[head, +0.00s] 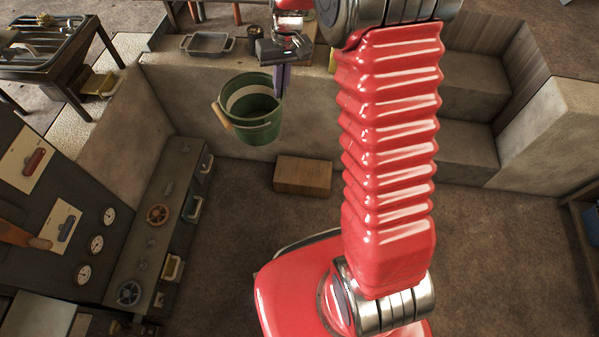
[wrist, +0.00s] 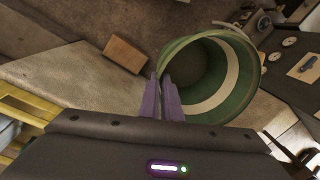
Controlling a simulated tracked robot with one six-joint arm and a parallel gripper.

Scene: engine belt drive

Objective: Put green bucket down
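The green bucket (head: 262,132) has a pale band and a tan handle grip (head: 222,118) at its left side. It appears to hang in the air, slightly tilted, with its open top facing up. My gripper (head: 282,84) comes down at its right rim in the head view. In the wrist view the purple fingers of my gripper (wrist: 163,82) are close together, pinching the rim of the bucket (wrist: 243,97). The bucket looks empty. The exact contact at the rim is partly hidden by the fingers.
A wooden block (head: 303,175) lies on the brown floor below, right of the bucket. A low wall (head: 190,95) stands behind, with a metal tray (head: 207,43) on top. A panel with gauges (head: 95,243) is at left, steps (head: 470,150) at right. Open floor (head: 230,220) lies between.

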